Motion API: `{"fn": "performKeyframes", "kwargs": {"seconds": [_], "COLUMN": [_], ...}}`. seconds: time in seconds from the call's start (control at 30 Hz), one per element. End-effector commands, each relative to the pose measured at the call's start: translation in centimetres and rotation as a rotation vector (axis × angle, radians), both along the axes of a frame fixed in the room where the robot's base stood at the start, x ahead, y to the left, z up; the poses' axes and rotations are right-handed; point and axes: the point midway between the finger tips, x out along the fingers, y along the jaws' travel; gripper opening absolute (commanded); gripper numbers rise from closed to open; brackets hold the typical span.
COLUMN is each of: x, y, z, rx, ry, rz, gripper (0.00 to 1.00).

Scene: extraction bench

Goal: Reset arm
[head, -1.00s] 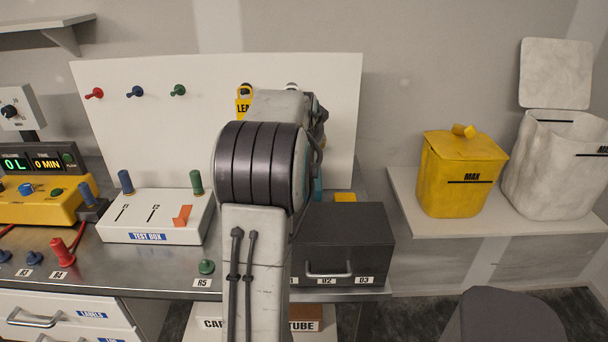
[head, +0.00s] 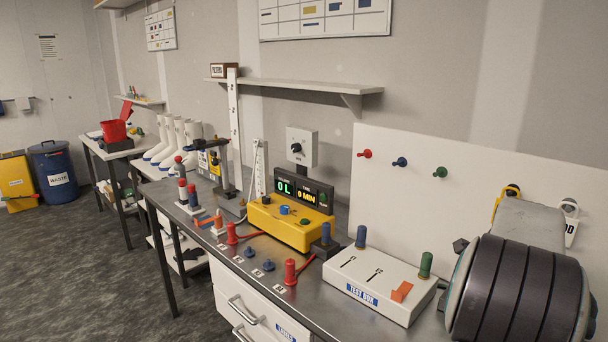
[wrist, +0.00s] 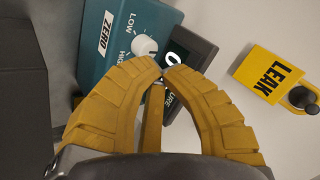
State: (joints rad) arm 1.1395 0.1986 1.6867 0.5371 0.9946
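My arm shows at the right edge of the head view, but my gripper is hidden behind it there. In the wrist view my gripper (wrist: 161,68) has its two yellow fingers bowed inward with the tips together. It looks shut, and I see nothing held in it. Beyond the fingertips is a teal meter (wrist: 103,55) with a white knob (wrist: 145,47), a "ZERO" label and a dark display (wrist: 188,50). I cannot tell how far the tips are from it. A yellow "LEAK" tag (wrist: 274,75) hangs at the right.
A steel bench (head: 330,299) carries a white test box (head: 378,287), a yellow instrument (head: 290,228) reading 0 L and 0 MIN, and several red and blue plugs. A white pegboard (head: 455,215) stands behind. A blue waste drum (head: 53,172) and open floor (head: 75,260) lie left.

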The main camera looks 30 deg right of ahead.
Motion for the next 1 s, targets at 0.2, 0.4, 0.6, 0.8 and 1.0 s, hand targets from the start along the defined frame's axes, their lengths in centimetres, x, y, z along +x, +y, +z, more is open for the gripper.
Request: {"fn": "performKeyframes", "kwargs": {"seconds": [0.2,0.4,0.6,0.8,1.0], "x": [6.8,7.9,4.5,0.0,-3.0], "y": [13.8,27.0,37.9,43.9,46.4], "z": [-0.2,-1.5,-3.7,-5.9,-7.3], "rx": [0.001,-0.034,-0.102,-0.177,-0.226], "ry": [0.172,0.339,0.489,0.598,0.657], "rz": [0.458,0.918,1.373,1.721,1.916], "gripper": [0.0,0.0,0.0,0.0,0.0]}}
